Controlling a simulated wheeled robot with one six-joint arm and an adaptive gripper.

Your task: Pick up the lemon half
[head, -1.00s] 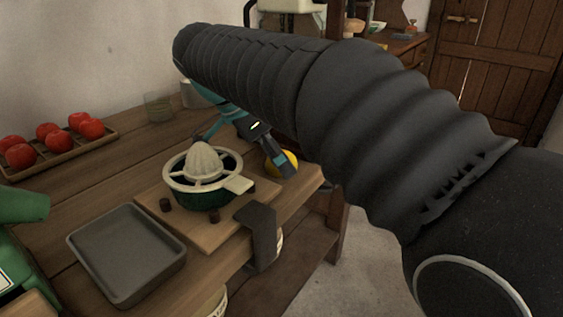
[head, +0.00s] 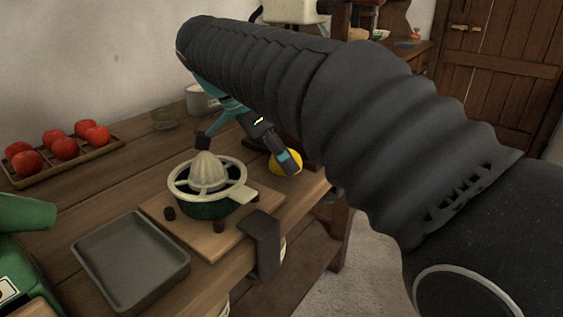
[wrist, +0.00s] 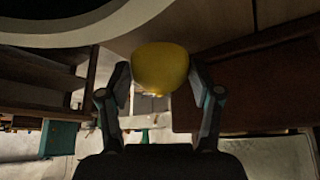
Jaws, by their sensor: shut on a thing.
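The lemon half (wrist: 160,66) is a yellow rounded piece between the two dark fingers of my gripper (wrist: 160,84) in the wrist view. The gripper is shut on it, with a finger against each side. In the head view, the lemon half (head: 277,166) shows partly behind one finger of my gripper (head: 288,160), to the right of the juicer. The other finger is hidden there. I cannot tell clearly whether the lemon touches the worktop.
The citrus juicer (head: 208,178) stands on a wooden board (head: 203,240), with a grey tray (head: 130,262) to its left. A rack of tomatoes (head: 64,150), a glass (head: 164,118) and a white mug (head: 200,100) stand behind. The worktop's edge (head: 318,190) is close right of the lemon.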

